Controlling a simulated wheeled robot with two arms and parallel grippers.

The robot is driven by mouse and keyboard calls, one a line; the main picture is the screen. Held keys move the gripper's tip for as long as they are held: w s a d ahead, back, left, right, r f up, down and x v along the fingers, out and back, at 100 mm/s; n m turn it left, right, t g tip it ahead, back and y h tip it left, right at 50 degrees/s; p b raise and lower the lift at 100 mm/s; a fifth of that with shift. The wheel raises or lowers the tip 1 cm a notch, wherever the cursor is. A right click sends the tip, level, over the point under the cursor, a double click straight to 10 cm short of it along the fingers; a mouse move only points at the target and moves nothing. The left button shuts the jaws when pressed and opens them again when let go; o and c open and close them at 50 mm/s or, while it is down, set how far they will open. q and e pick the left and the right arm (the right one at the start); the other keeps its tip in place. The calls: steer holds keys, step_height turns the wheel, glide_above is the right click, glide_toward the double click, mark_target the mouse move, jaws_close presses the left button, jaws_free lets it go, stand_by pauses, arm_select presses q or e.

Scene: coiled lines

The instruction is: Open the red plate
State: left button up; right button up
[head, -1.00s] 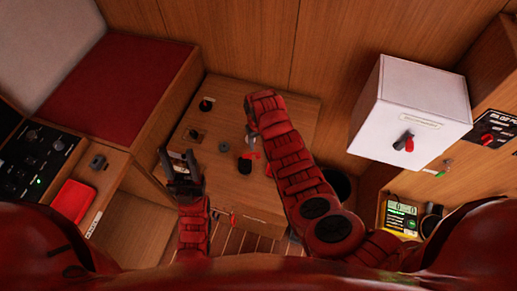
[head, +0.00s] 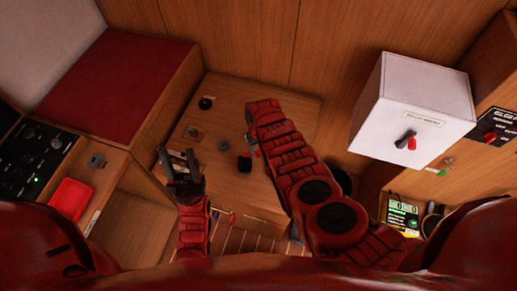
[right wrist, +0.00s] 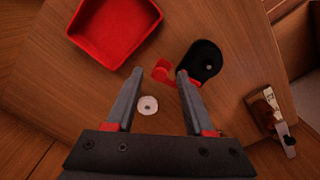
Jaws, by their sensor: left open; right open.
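Two red things could be the red plate, and I cannot tell which it is. One is a small red piece (right wrist: 161,71) in the right wrist view, beside a black rounded part (right wrist: 200,62). The other is a shallow red tray (right wrist: 115,28) at that view's top left. My right gripper (right wrist: 160,74) is open, its fingertips on either side of the small red piece as seen from the wrist; I see no grip on it. In the head view my right arm mostly hides that gripper. My left gripper (head: 178,157) is open and empty, left of the knobs.
The wooden top (head: 225,115) carries a black knob (head: 205,103) and a black round part (head: 244,164). A white disc (right wrist: 147,105) lies near my right gripper.

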jaws_close()
steer(key=shift+w+f+n+b, duration=0.25)
steer(key=shift+w+n+b, duration=0.15)
steer(key=shift+n+b, duration=0.35)
steer(key=shift+w+a+r+n+b, duration=0.15)
steer(key=shift+n+b, duration=0.2)
steer(key=shift+b, duration=0.2)
jaws_free()
steer(key=shift+r, duration=0.1)
steer(key=shift+r, duration=0.1)
